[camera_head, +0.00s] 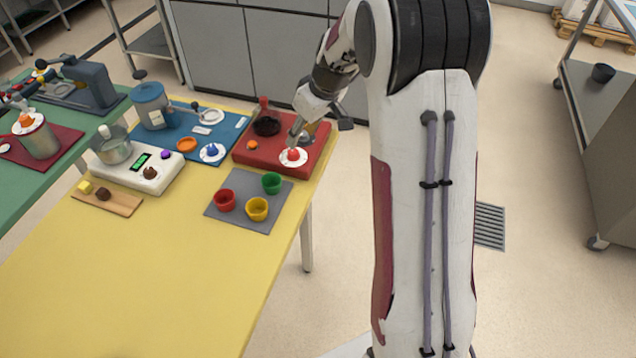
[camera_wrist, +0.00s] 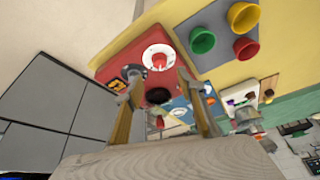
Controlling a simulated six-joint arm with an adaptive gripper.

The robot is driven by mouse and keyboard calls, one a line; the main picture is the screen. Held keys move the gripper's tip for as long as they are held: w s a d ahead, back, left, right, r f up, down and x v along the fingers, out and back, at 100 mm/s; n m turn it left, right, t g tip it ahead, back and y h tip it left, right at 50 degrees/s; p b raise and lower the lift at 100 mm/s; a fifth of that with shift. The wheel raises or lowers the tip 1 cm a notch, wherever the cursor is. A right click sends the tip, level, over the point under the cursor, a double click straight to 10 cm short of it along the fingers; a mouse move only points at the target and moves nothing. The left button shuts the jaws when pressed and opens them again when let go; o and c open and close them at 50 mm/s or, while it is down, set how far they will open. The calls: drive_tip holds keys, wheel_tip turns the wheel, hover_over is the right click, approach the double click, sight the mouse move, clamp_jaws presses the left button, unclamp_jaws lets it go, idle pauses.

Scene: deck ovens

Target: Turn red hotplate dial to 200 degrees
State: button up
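The red hotplate (camera_head: 318,150) sits at the far right corner of the yellow table. Its dial is a red knob (camera_head: 293,154) on a round white disc (camera_head: 303,161) at the front right of the plate. In the wrist view the red knob (camera_wrist: 159,61) and white disc (camera_wrist: 148,52) show beyond my fingertips. The scale and pointer are too small to read. My gripper (camera_wrist: 158,78) is open, its two fingers apart with nothing visibly held. In the head view my gripper (camera_head: 296,136) is just above the dial; contact cannot be told.
A dark pan (camera_head: 267,125) and an orange knob (camera_head: 252,146) are on the hotplate. A grey mat (camera_head: 235,209) with red, green and yellow cups lies in front. The table's front is clear.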

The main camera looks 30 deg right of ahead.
drive_tip(key=s+a+r+m+g, duration=0.1)
drive_tip(key=s+a+r+m, duration=0.2)
drive_tip(key=s, duration=0.7)
drive_tip(key=s+a+r+m+g+h, duration=0.1)
drive_tip(key=s+a+r+m, duration=0.1)
drive_tip(key=s, duration=0.9)
drive_tip(key=shift+s+a+r+m, duration=0.15)
drive_tip(key=shift+a+r+m, duration=0.25)
drive_tip(key=shift+a+r, duration=0.4)
idle(0.4)
drive_tip(key=s+a+r+t, duration=0.1)
drive_tip(key=s+r, duration=0.1)
drive_tip(key=s, duration=0.2)
drive_tip(key=s+a+r+n+t, duration=0.1)
drive_tip(key=s+a+r, duration=0.1)
drive_tip(key=s, duration=0.3)
drive_tip(key=s+a+r+t, duration=0.1)
drive_tip(key=s+r, duration=0.2)
drive_tip(key=s, duration=0.1)
drive_tip(key=shift+s+a+r+h, duration=0.3)
drive_tip(key=shift+r+h, duration=0.05)
drive_tip(key=shift+h, duration=0.05)
idle(3.0)
